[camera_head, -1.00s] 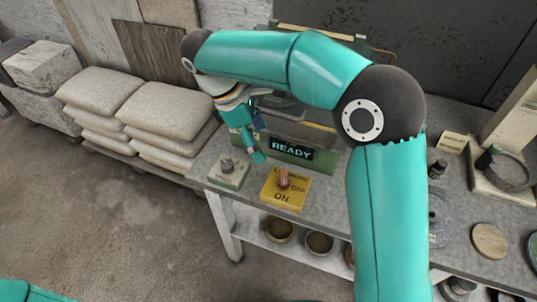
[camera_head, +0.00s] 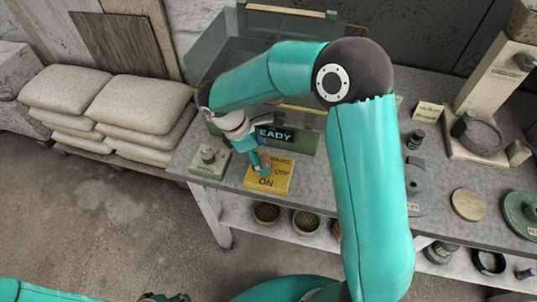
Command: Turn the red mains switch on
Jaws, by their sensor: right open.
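The yellow mains switch box (camera_head: 270,182) sits near the front edge of the grey bench, marked "OFF" at its right and "ON" at its front. Its red knob (camera_head: 266,167) is mostly hidden by my right gripper (camera_head: 259,165). The right gripper is open, with its fingertips low at the knob. I cannot tell whether they touch it or which mark the knob points to. A teal link of my left arm shows at the lower left; its gripper is not clearly visible.
A pale green box with a grey knob (camera_head: 209,161) stands left of the switch. Behind, a green case has a partly covered "READY" display (camera_head: 275,134). Stacked sacks (camera_head: 140,105) lie left of the bench. A wooden disc (camera_head: 468,204) lies at the right.

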